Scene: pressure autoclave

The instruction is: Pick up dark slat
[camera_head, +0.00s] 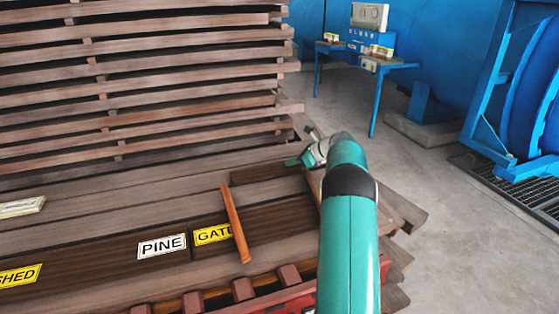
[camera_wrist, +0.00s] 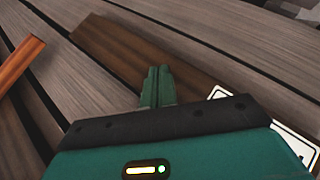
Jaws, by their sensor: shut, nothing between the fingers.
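The dark slat (camera_head: 262,172) is a dark brown strip lying on the greyish planks, just left of my arm's end in the head view. In the wrist view the dark slat (camera_wrist: 125,52) runs diagonally from upper left toward the right. My gripper (camera_head: 292,162) is above the slat's right part, with its teal fingers shut together and empty. In the wrist view the gripper fingertips (camera_wrist: 160,70) overlap the slat's near edge. Whether they touch it I cannot tell. The gripper body hides the nearer part of the scene.
An orange-brown stick (camera_head: 236,222) lies across the planks near the PINE label (camera_head: 162,246) and a yellow label (camera_head: 212,234). A tall stack of boards (camera_head: 140,90) rises behind on the left. A blue table (camera_head: 368,62) stands farther back. Concrete floor is open at right.

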